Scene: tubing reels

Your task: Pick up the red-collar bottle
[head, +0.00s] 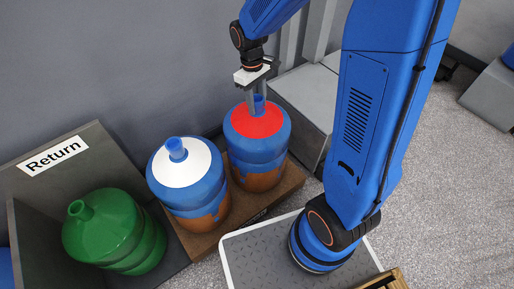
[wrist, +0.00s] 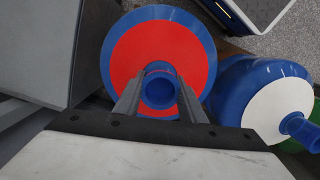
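The red-collar bottle (head: 257,167) is a big blue bottle with a red top and a blue neck, part brown low down. It stands upright at the right end of a brown platform (head: 289,186). In the wrist view its red collar (wrist: 127,60) is seen from above, with the round neck (wrist: 160,91) in the middle. My gripper (head: 258,104) points down over this bottle. Its two grey fingers (wrist: 160,98) stand on either side of the neck, seemingly with narrow gaps. The lower finger ends are partly hidden by the neck.
A white-collar blue bottle (head: 188,190) stands close on the left; it also shows in the wrist view (wrist: 258,98). A grey block (head: 305,100) stands close behind on the right.

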